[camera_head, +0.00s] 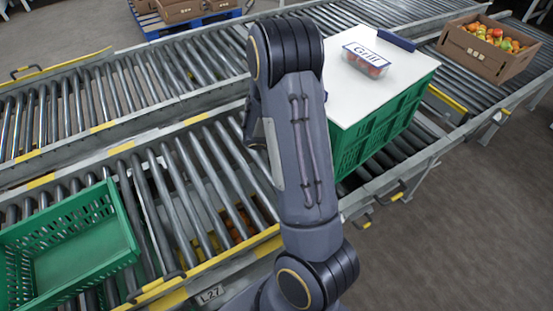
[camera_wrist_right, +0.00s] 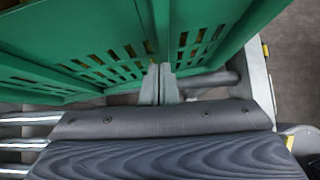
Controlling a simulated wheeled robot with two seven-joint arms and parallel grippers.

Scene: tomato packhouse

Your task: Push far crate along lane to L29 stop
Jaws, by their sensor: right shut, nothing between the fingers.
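A green slatted crate (camera_head: 378,132) with a white board (camera_head: 385,75) on top stands on the near roller lane, right of my right arm. An empty green crate (camera_head: 125,245) sits on the same lane at the lower left. My right gripper is hidden behind its arm in the head view. In the right wrist view, my right gripper (camera_wrist_right: 160,84) is shut and empty, with its fingertips close against a green crate wall (camera_wrist_right: 100,50); I cannot tell whether they touch. An L27 tag (camera_head: 210,294) is on the front rail. No L29 mark is readable. My left gripper is not in view.
A clear punnet (camera_head: 367,60) labelled Grill and a blue bar-like thing (camera_head: 396,40) lie on the white board. A cardboard box of tomatoes (camera_head: 490,48) sits on the conveyor at upper right. Bare rollers (camera_head: 185,190) lie between the two green crates. A second roller lane (camera_head: 130,85) runs behind.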

